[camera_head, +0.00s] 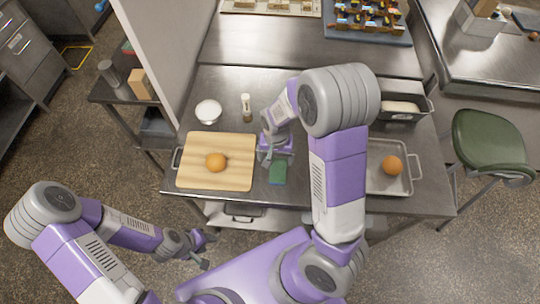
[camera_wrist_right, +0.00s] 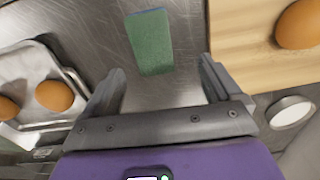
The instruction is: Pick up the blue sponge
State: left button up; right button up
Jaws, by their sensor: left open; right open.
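The sponge (camera_head: 278,173) lies flat on the steel table, just right of the cutting board. Its top is green, with a thin blue edge showing in the right wrist view (camera_wrist_right: 151,43). My right gripper (camera_head: 266,160) is over the table beside the sponge, at its upper left in the head view. In the right wrist view its two fingers (camera_wrist_right: 162,75) are spread and empty, with the sponge ahead of the gap between them. My left gripper (camera_head: 207,248) is open and empty, low in front of the table.
A wooden cutting board (camera_head: 240,150) with an orange round item (camera_head: 216,162) is left of the sponge. A white bowl (camera_head: 208,111), a shaker (camera_head: 247,107) and a loaf pan (camera_head: 427,104) stand behind.

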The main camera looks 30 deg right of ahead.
aim_at(278, 169)
jog(key=f, duration=0.2)
jog(key=s+f, duration=0.1)
jog(key=f, duration=0.1)
jog(key=f+b, duration=0.1)
jog(key=f, duration=0.1)
jog(key=shift+s+d+f, duration=0.15)
jog(key=shift+d+f, duration=0.05)
jog(key=shift+d, duration=0.15)
jog(key=shift+f, duration=0.45)
jog(key=c, duration=1.1)
